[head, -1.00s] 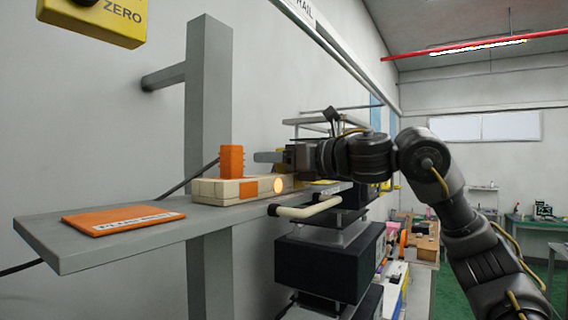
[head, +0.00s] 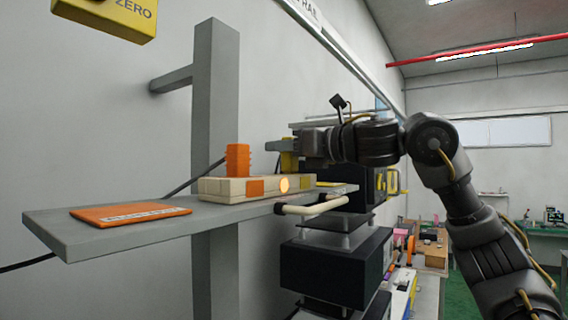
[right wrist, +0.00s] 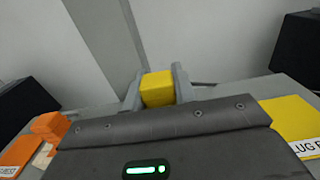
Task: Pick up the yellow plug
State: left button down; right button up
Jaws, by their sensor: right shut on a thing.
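The yellow plug (head: 289,161) is between the fingers of my right gripper (head: 283,147), which is shut on it. The right wrist view shows the plug (right wrist: 157,89) as a yellow block clasped by both grey fingers (right wrist: 157,84). In the head view the plug is over the far end of a cream socket strip (head: 222,188), by its yellow square. Its lower end is close to the strip's top; I cannot tell whether they touch. My left gripper is not in view.
An orange plug (head: 238,160) stands upright on the strip, left of my gripper. The grey shelf (head: 75,235) carries an orange labelled mat (head: 128,212) and a yellow labelled mat (right wrist: 293,122). A grey post (head: 215,90) rises behind. A cream handle (head: 315,206) juts out below the shelf.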

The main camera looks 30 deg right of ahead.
jog(key=s+a+r+b, duration=0.5)
jog(key=s+a+r, duration=0.2)
jog(key=s+r, duration=0.3)
jog(key=shift+s+r, duration=0.3)
jog(key=shift+s, duration=0.95)
